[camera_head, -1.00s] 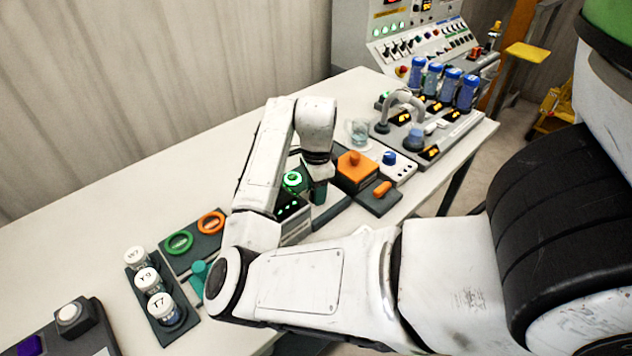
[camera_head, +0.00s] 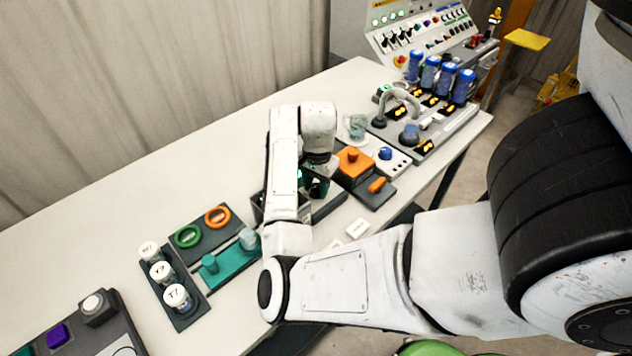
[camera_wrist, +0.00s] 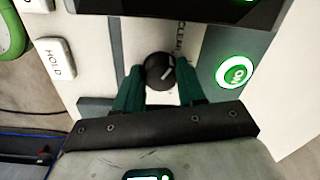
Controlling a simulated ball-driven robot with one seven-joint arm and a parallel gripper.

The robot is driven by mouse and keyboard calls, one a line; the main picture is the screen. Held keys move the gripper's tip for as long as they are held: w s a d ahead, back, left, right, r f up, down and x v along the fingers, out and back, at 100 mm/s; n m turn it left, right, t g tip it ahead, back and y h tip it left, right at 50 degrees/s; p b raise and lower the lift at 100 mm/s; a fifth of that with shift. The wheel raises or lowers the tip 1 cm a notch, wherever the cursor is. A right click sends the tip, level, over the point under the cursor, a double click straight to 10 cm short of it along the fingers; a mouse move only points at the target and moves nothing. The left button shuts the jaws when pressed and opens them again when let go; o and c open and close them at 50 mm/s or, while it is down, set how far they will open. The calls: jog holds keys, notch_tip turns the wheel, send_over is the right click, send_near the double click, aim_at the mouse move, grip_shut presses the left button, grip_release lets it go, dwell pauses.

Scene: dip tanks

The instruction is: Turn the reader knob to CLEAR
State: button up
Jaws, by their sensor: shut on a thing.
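The reader knob (camera_wrist: 159,71) is a round black knob with a white pointer line, in the wrist view. It sits on the reader's pale panel (camera_wrist: 160,26), with the lettering CLEAR beside it, partly cut off. The pointer leans up and to the right. My gripper (camera_wrist: 160,88) has its two green fingers on either side of the knob, shut on it. In the head view my gripper (camera_head: 318,184) is at the reader, and my arm hides the knob and most of the reader.
A lit green button (camera_wrist: 235,71) is right of the knob, and a white HOLD key (camera_wrist: 56,59) is left. In the head view an orange block (camera_head: 353,165) stands right of the reader. A teal holder (camera_head: 230,264) and capped jars (camera_head: 162,272) are to the left.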

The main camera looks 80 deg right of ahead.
aim_at(318, 188)
dwell(0.4)
jog(key=o, duration=1.1)
jog(key=shift+c, duration=0.2)
jog(key=shift+r, duration=0.1)
notch_tip(318, 188, up, 11)
jog(key=p, duration=0.1)
jog(key=shift+s, duration=0.15)
jog(key=shift+s+f, duration=0.1)
jog(key=shift+f, duration=0.15)
